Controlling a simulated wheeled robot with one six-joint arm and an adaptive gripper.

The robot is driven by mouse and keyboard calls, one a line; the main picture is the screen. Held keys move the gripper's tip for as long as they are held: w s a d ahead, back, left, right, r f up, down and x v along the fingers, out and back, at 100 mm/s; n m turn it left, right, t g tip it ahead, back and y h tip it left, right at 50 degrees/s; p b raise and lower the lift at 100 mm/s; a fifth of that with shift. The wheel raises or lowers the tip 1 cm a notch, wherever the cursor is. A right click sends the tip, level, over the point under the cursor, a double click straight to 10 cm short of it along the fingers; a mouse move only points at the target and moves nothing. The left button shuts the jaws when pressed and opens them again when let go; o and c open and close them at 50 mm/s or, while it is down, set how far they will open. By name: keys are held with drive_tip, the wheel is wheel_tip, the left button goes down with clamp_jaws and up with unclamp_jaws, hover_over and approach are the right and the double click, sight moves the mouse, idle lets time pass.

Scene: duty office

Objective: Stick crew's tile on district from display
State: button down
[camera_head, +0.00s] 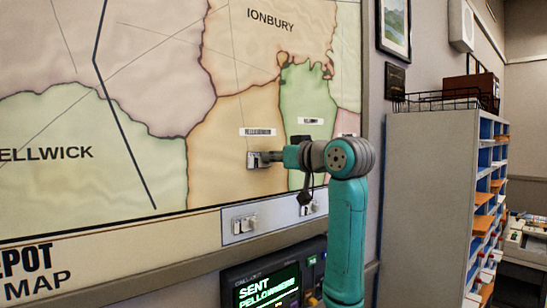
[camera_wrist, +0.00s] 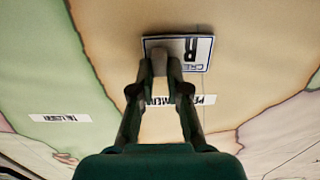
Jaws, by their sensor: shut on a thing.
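My gripper (camera_head: 272,157) is shut on a tile in front of the tan district (camera_head: 225,180) of the wall map. The tile (camera_head: 253,160) is also in the wrist view (camera_wrist: 203,52), where it is white with dark edges and upside-down "CRE" lettering. It lies close to the map below the district's white name label (camera_head: 258,131); I cannot tell whether it touches. In the wrist view my fingers (camera_wrist: 165,68) partly cover that label (camera_wrist: 200,100). The display (camera_head: 266,288) reads "SENT" and a word starting "PELLOW".
A pale strip (camera_head: 270,226) below the map carries more tiles (camera_head: 244,224), (camera_head: 308,208). The green district (camera_head: 300,90) with its own label (camera_head: 311,121) borders the tan one. A grey pigeonhole cabinet (camera_head: 430,190) stands right of my arm.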

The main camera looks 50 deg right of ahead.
drive_tip(key=c, duration=1.1)
unclamp_jaws()
drive_tip(key=v, duration=1.2)
drive_tip(key=shift+a, duration=0.1)
